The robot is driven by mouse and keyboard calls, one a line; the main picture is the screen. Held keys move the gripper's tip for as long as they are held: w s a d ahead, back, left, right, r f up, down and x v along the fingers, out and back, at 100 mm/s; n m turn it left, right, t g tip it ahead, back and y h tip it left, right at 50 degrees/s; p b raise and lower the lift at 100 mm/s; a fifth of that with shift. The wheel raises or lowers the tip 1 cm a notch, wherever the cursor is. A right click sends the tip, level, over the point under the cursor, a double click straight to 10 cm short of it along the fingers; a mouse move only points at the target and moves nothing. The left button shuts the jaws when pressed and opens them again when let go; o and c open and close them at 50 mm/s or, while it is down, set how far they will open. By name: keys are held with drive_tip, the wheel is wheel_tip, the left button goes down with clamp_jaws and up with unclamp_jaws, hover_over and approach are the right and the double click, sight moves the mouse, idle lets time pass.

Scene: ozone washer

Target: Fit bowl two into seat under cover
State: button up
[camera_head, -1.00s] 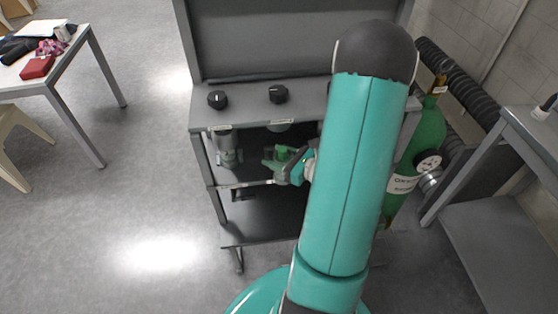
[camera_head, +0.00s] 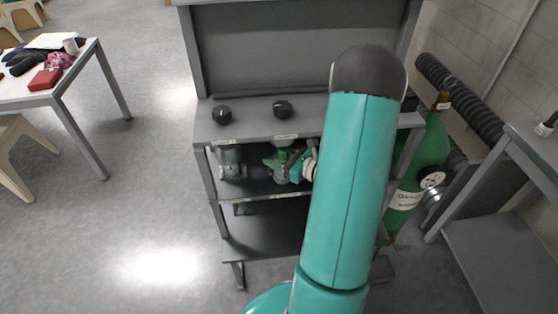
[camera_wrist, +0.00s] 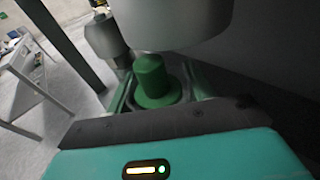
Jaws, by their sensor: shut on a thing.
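My gripper (camera_head: 284,170) is inside the upper bay of the grey cabinet, shut on bowl two (camera_wrist: 153,86). In the wrist view the held piece shows as an upright green cylinder on a wider green round base, between my fingers. Above it hangs a wide grey cylindrical cover (camera_wrist: 172,22), whose underside hides the seat. A gap seems to show between the green top and the cover, but I cannot tell its exact size. In the head view the bowl is small and partly hidden by my gripper and arm.
A grey cylindrical unit (camera_head: 230,162) hangs to the left in the same bay; it stands close beside the cover in the wrist view (camera_wrist: 104,38). Two black knobs (camera_head: 222,115) sit on the cabinet top. A green oxygen cylinder (camera_head: 428,150) stands at right.

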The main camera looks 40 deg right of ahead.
drive_tip(key=shift+w+d, duration=0.45)
drive_tip(key=shift+w, duration=0.15)
drive_tip(key=shift+w+d, duration=0.4)
drive_tip(key=shift+w, duration=0.2)
drive_tip(key=shift+w+d+f, duration=0.1)
drive_tip(key=shift+f, duration=0.15)
drive_tip(key=o, duration=1.3)
drive_tip(key=v, duration=0.7)
drive_tip(key=shift+s, duration=0.25)
